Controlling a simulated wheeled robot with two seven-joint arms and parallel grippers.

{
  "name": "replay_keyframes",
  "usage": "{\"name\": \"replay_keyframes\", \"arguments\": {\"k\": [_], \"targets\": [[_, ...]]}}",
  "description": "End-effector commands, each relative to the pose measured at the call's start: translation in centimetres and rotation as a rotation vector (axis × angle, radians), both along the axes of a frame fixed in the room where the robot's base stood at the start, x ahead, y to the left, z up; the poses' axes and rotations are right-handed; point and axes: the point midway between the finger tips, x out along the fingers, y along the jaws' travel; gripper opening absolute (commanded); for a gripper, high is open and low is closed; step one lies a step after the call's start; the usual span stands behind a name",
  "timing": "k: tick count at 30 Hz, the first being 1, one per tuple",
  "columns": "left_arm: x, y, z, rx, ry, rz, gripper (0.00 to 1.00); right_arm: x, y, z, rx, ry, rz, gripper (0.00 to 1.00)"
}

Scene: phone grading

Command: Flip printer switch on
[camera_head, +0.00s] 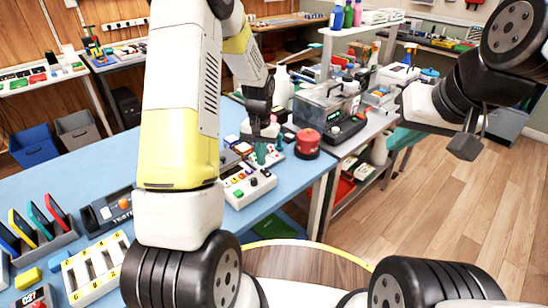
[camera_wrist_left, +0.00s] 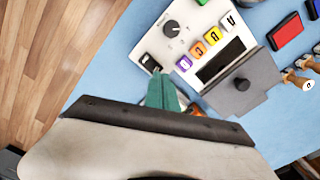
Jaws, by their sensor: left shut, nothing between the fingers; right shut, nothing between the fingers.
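The printer is a white box (camera_wrist_left: 158,40) with a black dial, coloured letter buttons, a dark display and a grey flap with a knob in the left wrist view. Its black rocker switch (camera_wrist_left: 148,63) sits at the near-left corner. My left gripper (camera_wrist_left: 163,92) is shut and empty, its teal fingertips just beside the switch; whether they touch is unclear. In the head view my left gripper (camera_head: 262,154) is lowered at the far side of a white box with coloured buttons (camera_head: 248,188), apparently the printer. My right gripper (camera_head: 466,146) is shut and empty, raised over the floor.
Red and blue ink pads (camera_wrist_left: 285,31) and wooden-handled stamps (camera_wrist_left: 295,78) lie beside the printer. A red round object (camera_head: 307,144) stands near the blue table's right edge. A tester (camera_head: 110,210) and coloured cards are at the left.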

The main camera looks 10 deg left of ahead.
Motion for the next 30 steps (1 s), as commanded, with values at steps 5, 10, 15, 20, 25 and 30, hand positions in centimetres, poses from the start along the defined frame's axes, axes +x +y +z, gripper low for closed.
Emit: {"name": "replay_keyframes", "arguments": {"k": [5,10,15,20,25,30], "targets": [[0.0,0.0,0.0,0.0,0.0,0.0,0.0,0.0,0.0,0.0,0.0,0.0,0.0,0.0],[0.0,0.0,0.0,0.0,0.0,0.0,0.0,0.0,0.0,0.0,0.0,0.0,0.0,0.0],[0.0,0.0,-0.05,0.0,0.0,0.0,0.0,0.0,0.0,0.0,0.0,0.0,0.0,0.0],[-0.01,0.0,-0.29,0.0,0.0,0.0,0.0,0.0,0.0,0.0,0.0,0.0,0.0,0.0],[-0.01,0.0,-0.56,0.0,0.001,0.0,0.0,0.0,0.0,0.0,0.0,0.0,0.0,0.0],[-0.02,0.01,-0.82,0.0,0.001,0.0,0.0,0.0,0.0,0.0,0.0,0.0,0.0,0.0]]}}
